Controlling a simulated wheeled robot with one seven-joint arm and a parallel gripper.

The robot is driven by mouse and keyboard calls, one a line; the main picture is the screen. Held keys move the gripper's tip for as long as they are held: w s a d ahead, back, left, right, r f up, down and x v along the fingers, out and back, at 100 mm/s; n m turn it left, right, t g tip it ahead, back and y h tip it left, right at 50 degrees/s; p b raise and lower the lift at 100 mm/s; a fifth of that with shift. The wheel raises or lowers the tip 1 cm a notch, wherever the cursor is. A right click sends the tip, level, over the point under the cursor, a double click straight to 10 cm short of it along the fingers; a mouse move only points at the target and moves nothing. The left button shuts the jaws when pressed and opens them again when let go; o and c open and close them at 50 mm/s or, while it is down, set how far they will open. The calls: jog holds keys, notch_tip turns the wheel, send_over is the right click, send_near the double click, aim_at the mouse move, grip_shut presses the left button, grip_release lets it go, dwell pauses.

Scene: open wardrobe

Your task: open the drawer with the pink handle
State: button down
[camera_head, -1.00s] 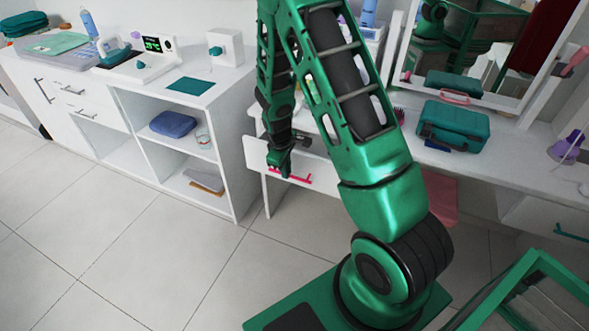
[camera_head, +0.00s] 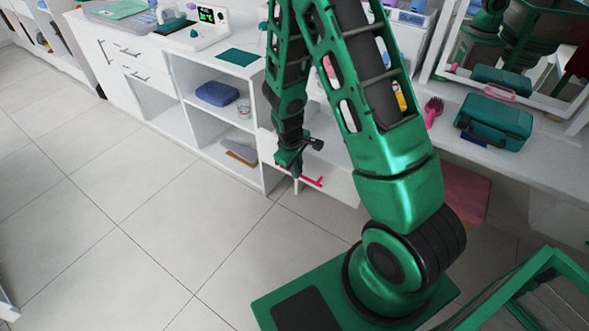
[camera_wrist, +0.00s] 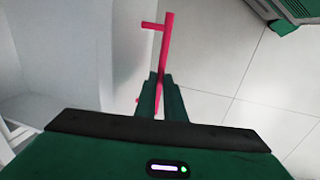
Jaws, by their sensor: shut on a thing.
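The white drawer (camera_head: 335,187) with the pink handle (camera_head: 314,182) is under the desk, right of the open shelf unit. My gripper (camera_head: 290,168) is at the left part of that handle, pointing down. In the wrist view, my gripper's fingers (camera_wrist: 160,88) are shut around the pink bar (camera_wrist: 165,50), which extends beyond the fingertips. One short handle post shows near the bar's far end. My arm hides part of the drawer, and I cannot tell how far it stands out.
A white shelf unit (camera_head: 179,75) holds a folded blue cloth (camera_head: 217,94). A pink stool (camera_head: 466,192) stands under the desk. Tiled floor (camera_head: 110,230) is clear at the left.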

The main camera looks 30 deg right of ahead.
jog(key=shift+w, duration=0.1)
jog(key=c, duration=1.8)
grip_release()
jog(key=shift+c, duration=0.2)
notch_tip(320, 180, up, 11)
jog(key=s+a, duration=0.1)
jog(key=a, duration=0.1)
jog(key=shift+f, duration=0.2)
jog(key=shift+d, duration=0.1)
jog(key=s+d+r+m, duration=0.6)
jog(key=s+d+r, duration=0.2)
jog(key=s+r, duration=0.45)
jog(key=s+r+m+y, duration=0.1)
jog(key=s+r+m, duration=0.2)
jog(key=s, duration=0.4)
jog(key=s+r+m+g+y, duration=0.1)
jog(key=s+r+m, duration=0.2)
jog(key=s, duration=0.5)
jog(key=shift+d+r, duration=0.25)
jog(key=shift+d, duration=0.2)
